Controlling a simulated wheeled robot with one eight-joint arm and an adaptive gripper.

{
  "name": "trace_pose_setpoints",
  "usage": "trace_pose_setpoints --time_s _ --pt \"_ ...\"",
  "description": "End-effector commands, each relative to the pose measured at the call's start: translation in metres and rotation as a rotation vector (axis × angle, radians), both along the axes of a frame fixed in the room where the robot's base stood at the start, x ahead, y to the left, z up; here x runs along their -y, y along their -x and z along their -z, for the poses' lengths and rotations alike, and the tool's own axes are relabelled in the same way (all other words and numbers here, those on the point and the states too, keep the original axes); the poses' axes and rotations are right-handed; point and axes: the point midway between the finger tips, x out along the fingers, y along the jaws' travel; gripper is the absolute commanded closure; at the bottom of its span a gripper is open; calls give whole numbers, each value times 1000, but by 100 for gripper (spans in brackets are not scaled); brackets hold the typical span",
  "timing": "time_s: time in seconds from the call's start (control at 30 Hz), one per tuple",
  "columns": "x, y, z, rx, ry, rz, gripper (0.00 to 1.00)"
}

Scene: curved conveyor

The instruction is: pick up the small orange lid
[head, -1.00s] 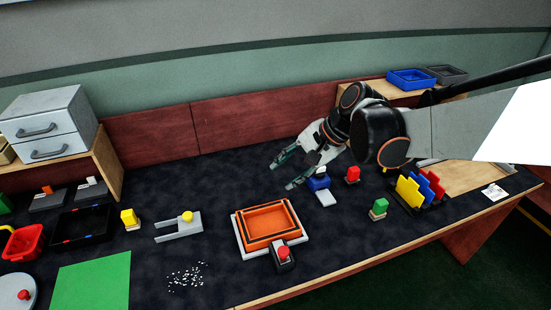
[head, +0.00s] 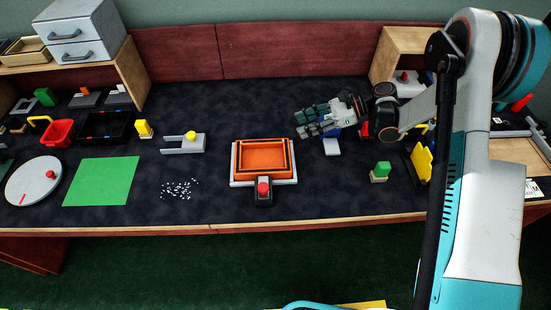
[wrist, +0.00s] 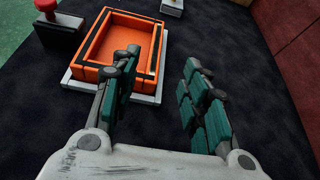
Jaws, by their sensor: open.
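An orange open box (head: 264,180) with black edging sits on a white plate (head: 236,184) near the table's front middle. It also shows at the upper left of the wrist view (wrist: 88,71). An inner rim or smaller orange tray seems nested inside; I cannot tell a separate small orange lid for sure. My gripper (head: 303,123) is open and empty, up and to the right of the box in the head view. In the wrist view its fingers (wrist: 162,64) are apart, with the left finger overlapping the box's near right corner in the picture.
A red-button device (head: 264,196) stands at the box's front. A grey fork-shaped piece (head: 180,147) and scattered white bits (head: 178,189) lie left. Dark tabletop behind the box is clear.

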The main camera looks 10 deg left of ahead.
Motion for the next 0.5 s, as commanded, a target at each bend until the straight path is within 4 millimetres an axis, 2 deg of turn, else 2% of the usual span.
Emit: trace_pose_setpoints --time_s 0.27,0.5 --pt "-13 5 18 -46 -24 -8 58" --pt "-53 15 36 -45 -23 -8 58"
